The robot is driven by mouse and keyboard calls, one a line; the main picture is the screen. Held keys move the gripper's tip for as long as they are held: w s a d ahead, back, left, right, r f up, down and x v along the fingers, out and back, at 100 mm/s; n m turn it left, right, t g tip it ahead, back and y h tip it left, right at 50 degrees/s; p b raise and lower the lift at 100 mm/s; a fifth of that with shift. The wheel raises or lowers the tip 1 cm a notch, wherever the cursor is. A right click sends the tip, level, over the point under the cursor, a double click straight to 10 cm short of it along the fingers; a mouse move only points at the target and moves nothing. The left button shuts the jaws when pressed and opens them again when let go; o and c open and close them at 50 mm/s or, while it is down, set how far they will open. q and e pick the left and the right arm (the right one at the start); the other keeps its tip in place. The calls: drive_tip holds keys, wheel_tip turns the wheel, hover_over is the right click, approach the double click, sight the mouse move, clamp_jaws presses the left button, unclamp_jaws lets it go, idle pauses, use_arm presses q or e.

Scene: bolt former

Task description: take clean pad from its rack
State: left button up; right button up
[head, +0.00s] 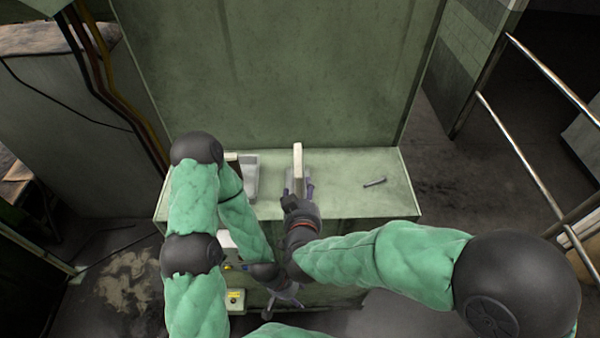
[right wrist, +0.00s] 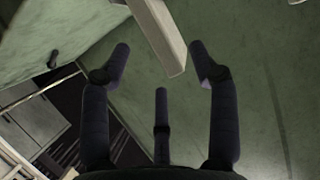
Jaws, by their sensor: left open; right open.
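A pale, cream-coloured pad (head: 297,160) stands upright on the green machine ledge in the head view. My right gripper (head: 299,187) is open, with its fingers on either side of the pad's lower part. In the right wrist view the pad (right wrist: 158,38) comes down from the top and its end lies between the spread fingertips (right wrist: 160,60). I cannot tell whether a finger touches it. The pad's rack cannot be made out clearly; my right gripper covers the pad's foot. My left gripper (head: 284,297) is open and lower down, in front of the machine, partly hidden by my arms.
A light grey bracket (head: 250,177) stands on the ledge (head: 338,170) left of the pad. A small grey bolt-like piece (head: 374,182) lies to the right. A tall green panel (head: 270,75) rises behind. Metal rails (head: 540,67) stand at the right.

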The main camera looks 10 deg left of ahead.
sight(298, 156)
drive_tip(key=shift+x, duration=3.9)
drive_tip(key=shift+d+r, duration=0.1)
clamp_jaws()
